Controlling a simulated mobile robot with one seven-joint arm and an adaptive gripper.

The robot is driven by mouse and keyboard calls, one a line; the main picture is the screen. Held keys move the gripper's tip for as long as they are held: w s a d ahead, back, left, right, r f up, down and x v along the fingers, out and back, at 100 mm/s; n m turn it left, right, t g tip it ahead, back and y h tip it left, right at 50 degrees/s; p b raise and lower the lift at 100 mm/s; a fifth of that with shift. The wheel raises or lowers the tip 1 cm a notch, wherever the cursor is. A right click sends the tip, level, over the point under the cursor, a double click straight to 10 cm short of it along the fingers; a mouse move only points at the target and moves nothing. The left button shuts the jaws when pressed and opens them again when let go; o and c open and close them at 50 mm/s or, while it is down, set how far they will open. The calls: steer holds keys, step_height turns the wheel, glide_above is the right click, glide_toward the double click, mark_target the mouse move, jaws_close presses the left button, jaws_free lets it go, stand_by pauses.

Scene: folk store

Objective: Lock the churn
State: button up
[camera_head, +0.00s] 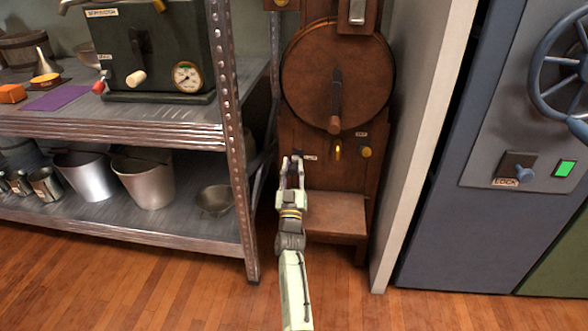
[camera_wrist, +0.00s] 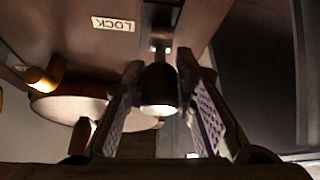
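The churn is a wooden stand with a round drum (camera_head: 310,75) and a crank handle (camera_head: 336,100) on its front. A small label (camera_head: 311,157) sits on its lower panel, beside my gripper (camera_head: 292,166). In the wrist view, the label reads LOCK (camera_wrist: 113,23), and next to it a dark lock knob (camera_wrist: 158,85) with a pale tip stands out from the panel. My gripper's two fingers are open, one on each side of this knob. I cannot tell whether they touch it. The knob is mostly hidden by my gripper in the head view.
A yellow light (camera_head: 338,152) and a brass knob (camera_head: 365,152) are right of my gripper on the panel. A wooden ledge (camera_head: 335,214) juts out below. A metal shelf (camera_head: 232,130) with several pails stands close at left. A white partition (camera_head: 420,130) is at right.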

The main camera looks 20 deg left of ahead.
mark_target(293, 164)
steer(key=o, duration=0.4)
step_height(293, 164, up, 10)
stand_by(0.6)
steer(key=shift+c, duration=0.5)
